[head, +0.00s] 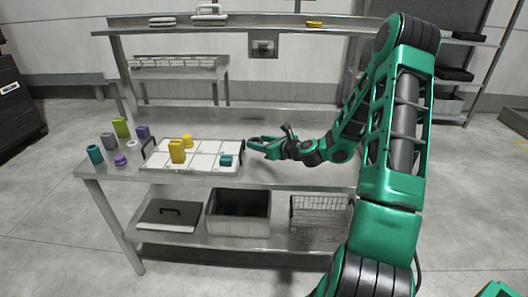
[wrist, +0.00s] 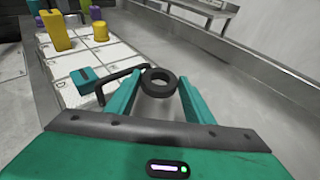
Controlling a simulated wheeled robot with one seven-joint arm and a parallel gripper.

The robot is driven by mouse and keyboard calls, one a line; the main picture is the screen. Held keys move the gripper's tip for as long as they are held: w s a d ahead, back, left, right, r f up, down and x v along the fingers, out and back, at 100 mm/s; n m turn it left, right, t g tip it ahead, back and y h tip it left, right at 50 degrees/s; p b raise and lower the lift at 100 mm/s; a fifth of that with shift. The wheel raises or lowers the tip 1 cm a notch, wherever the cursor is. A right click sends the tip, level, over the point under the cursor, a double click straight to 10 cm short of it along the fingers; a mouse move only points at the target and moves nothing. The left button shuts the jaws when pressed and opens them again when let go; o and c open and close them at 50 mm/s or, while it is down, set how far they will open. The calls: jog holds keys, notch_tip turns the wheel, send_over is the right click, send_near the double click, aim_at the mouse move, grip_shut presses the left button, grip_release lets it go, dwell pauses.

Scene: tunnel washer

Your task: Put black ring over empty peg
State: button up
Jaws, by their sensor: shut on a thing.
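The black ring (wrist: 158,82) is a thick ring with an open hole, seen in the wrist view between the tips of my teal fingers. My gripper (wrist: 159,77) is shut on it. In the head view my gripper (head: 256,144) is above the table just right of the white tiled tray (head: 205,148); the ring cannot be made out there. In the wrist view the tray's black handle (wrist: 122,80) appears just left of the ring. I cannot make out an empty peg in either view.
On the tray are a yellow block (head: 177,151), a yellow cylinder (head: 188,140) and a teal block (head: 226,160). Left of it stand a teal cup (head: 95,154), a green block (head: 121,127) and other pieces. The table (head: 300,172) is clear on the right.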

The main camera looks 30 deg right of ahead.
aim_at(262, 156)
jog(key=shift+d+f, duration=0.35)
jog(key=shift+f, duration=1.8)
jog(key=o, duration=0.9)
jog(key=shift+f, duration=0.1)
jog(key=shift+o, duration=0.6)
jog(key=shift+r, duration=0.2)
